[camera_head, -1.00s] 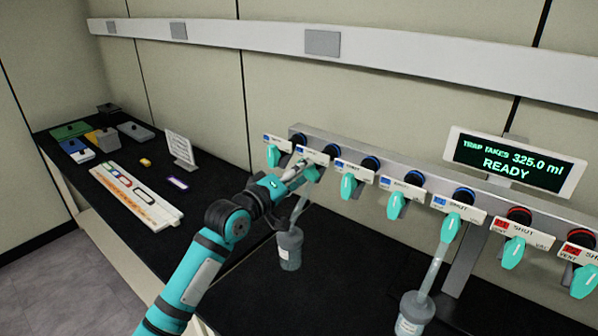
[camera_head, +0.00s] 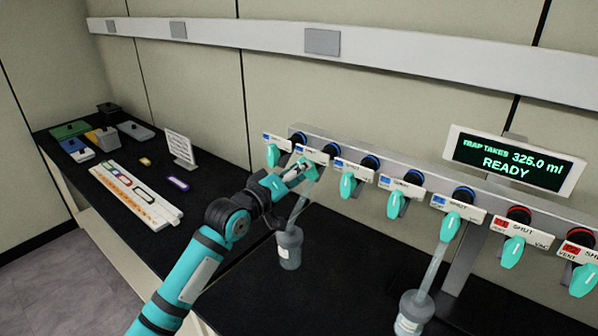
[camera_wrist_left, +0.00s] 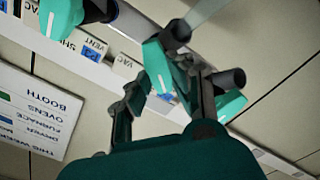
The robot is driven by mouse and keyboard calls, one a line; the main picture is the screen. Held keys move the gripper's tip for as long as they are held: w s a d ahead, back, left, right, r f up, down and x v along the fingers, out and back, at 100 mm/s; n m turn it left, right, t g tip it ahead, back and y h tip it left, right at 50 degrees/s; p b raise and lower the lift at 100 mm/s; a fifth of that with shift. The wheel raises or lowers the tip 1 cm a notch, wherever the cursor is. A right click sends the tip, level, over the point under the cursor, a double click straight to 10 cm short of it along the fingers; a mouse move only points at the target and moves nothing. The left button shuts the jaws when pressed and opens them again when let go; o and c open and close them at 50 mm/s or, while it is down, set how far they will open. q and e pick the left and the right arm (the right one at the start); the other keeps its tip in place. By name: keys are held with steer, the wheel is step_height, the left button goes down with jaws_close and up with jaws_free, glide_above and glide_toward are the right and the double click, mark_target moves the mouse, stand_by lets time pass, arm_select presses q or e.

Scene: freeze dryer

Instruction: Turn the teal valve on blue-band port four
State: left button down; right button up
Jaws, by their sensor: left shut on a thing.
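A metal manifold bar (camera_head: 345,150) carries a row of teal valves, with blue bands on the left ports and red bands on the right ones. My left gripper (camera_head: 303,174) is at the second valve from the left (camera_head: 314,172), above a hanging grey flask (camera_head: 289,248). It is shut on this teal valve, partly hidden by the fingers. In the left wrist view my left gripper (camera_wrist_left: 172,85) has its fingers around the teal valve (camera_wrist_left: 157,66). Another teal valve (camera_wrist_left: 62,12) shows at the upper left there. I cannot read the port numbers. My right gripper is not in view.
Neighbouring valves (camera_head: 273,155) and (camera_head: 348,185) sit close on either side. Another flask (camera_head: 411,313) hangs farther right. The display (camera_head: 513,162) reads READY.

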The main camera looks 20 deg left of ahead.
arm_select(q)
steer(key=m, duration=0.5)
steer(key=shift+m, duration=0.3)
steer(key=shift+d+r+m+p, duration=0.15)
steer(key=shift+m+p, duration=0.15)
steer(key=shift+m, duration=1.9)
steer(key=c, duration=1.2)
jaws_free()
steer(key=shift+s, duration=0.3)
steer(key=v, duration=1.1)
steer(key=shift+s, duration=0.2)
